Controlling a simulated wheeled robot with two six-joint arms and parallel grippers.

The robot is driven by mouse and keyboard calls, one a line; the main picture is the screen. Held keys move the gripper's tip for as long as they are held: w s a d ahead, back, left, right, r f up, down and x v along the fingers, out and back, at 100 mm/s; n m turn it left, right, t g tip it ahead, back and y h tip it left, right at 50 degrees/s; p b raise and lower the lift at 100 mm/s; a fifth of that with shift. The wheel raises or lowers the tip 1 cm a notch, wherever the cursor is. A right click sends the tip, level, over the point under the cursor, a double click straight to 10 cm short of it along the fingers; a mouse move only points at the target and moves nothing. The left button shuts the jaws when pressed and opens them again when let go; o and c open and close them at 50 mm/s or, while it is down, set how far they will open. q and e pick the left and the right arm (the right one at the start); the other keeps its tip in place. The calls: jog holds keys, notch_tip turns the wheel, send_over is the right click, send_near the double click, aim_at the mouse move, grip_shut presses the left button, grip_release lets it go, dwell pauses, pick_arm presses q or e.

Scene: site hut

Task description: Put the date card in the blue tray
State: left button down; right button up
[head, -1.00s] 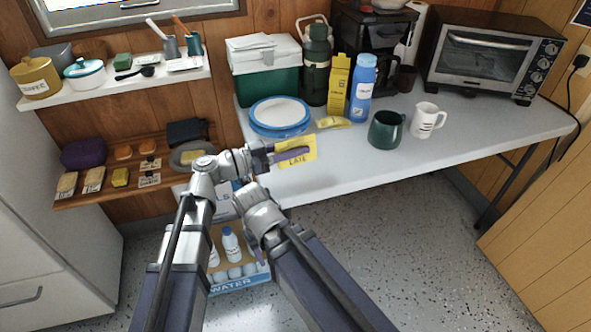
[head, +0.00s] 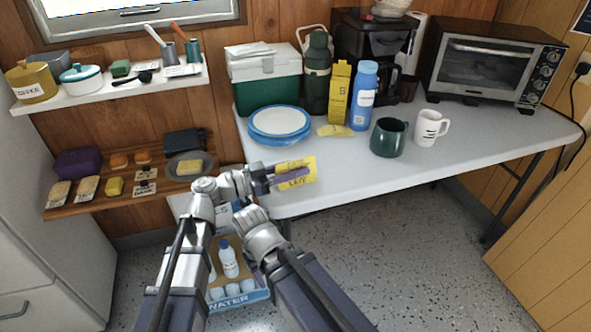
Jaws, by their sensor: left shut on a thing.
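My left gripper (head: 285,176) is shut on a yellow card (head: 307,170) with dark lettering, which looks like the date card. It holds the card over the front left part of the white table, near its front edge; the picture does not show whether they touch. The gripper's fingers cover part of the card. No plain blue tray is clear to me; a round blue-rimmed stack with a white top (head: 279,121) stands on the table behind the card. My right arm is in the lower middle, but its gripper does not show.
A yellow packet (head: 335,131), yellow carton (head: 339,92), blue bottle (head: 363,95), green mug (head: 388,137) and white mug (head: 430,128) stand on the table (head: 470,150). A toaster oven (head: 490,65) is at the right. A blue WATER box (head: 240,300) sits below. The table's front middle is clear.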

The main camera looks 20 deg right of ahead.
pick_arm(q)
jog(key=c, duration=0.6)
grip_release()
jog(key=shift+a, duration=0.1)
